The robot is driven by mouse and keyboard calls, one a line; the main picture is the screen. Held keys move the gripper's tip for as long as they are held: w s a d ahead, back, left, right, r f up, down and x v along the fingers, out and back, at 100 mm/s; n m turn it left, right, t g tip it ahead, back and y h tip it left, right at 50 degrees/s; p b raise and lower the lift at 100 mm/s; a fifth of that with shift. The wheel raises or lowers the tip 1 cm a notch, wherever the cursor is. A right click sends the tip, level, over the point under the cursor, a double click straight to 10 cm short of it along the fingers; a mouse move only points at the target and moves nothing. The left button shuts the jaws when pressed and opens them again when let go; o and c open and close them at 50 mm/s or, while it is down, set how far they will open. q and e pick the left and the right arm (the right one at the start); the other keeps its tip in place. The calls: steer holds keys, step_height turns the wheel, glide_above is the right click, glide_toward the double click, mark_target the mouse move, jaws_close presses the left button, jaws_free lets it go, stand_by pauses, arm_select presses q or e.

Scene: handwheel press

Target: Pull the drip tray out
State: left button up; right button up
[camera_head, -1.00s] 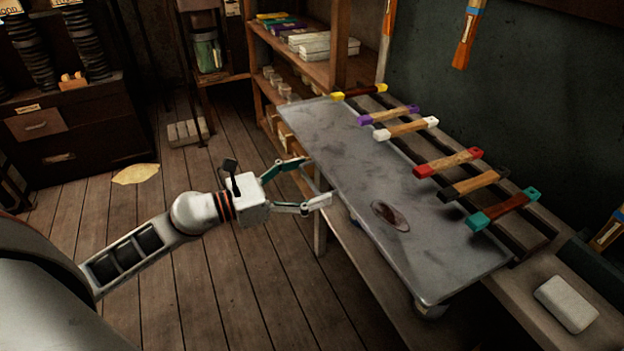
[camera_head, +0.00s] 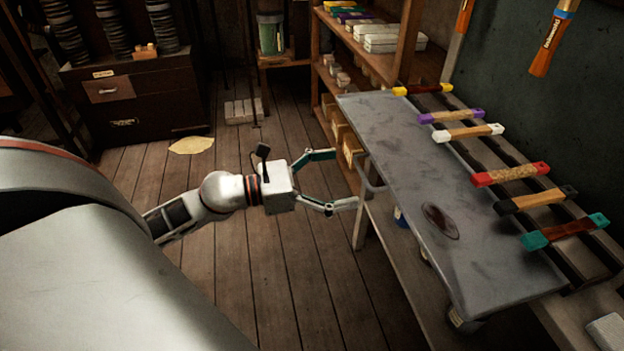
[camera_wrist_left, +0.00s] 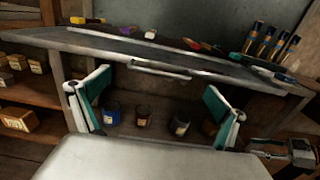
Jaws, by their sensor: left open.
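The drip tray (camera_head: 400,165) is a long, flat grey metal sheet with a dark oval stain near its front end. It lies on the bench, and its rim shows in the left wrist view (camera_wrist_left: 230,67). A bar handle (camera_head: 373,178) sticks out from its left long side and shows ahead of the jaws in the left wrist view (camera_wrist_left: 160,69). My left gripper (camera_head: 347,179) is open and empty, its fingers spread wide and pointing at the handle; in the left wrist view its fingers (camera_wrist_left: 157,95) flank the handle below it. Contact cannot be told.
Several coloured-end wooden bars (camera_head: 512,173) lie across dark rails right of the tray. Jars (camera_wrist_left: 143,117) stand on the shelf beneath. A wooden shelf unit (camera_head: 405,45) stands behind.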

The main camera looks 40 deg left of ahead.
arm_select(q)
steer(key=v, duration=0.7)
steer(key=shift+a, duration=0.15)
steer(key=shift+s, duration=0.15)
arm_select(e)
steer(key=shift+w, duration=0.1)
arm_select(q)
steer(key=s+d+f+n+t+y+p, duration=0.2)
steer(key=f+n+y+p, duration=0.5)
steer(key=n, duration=1.8)
steer(key=s+d+f+n+g, duration=0.3)
steer(key=s+d+f+n, duration=0.2)
steer(key=s+f+n, duration=0.1)
steer(key=s+d+f+n+g+y+p, duration=0.1)
steer(key=s+d+f+n+g, duration=0.1)
steer(key=s+d+f+n, duration=0.4)
step_height(320, 180, down, 5)
steer(key=shift+s+d+f+n+g, duration=0.1)
steer(key=shift+s+d+n+g, duration=0.3)
steer(key=shift+n, duration=0.8)
arm_select(e)
steer(key=shift+m, duration=0.3)
steer(key=r, duration=0.1)
steer(key=a+r, duration=0.1)
steer(key=r, duration=0.1)
steer(key=s+r, duration=0.1)
steer(key=r, duration=0.1)
steer(key=shift+a, duration=0.15)
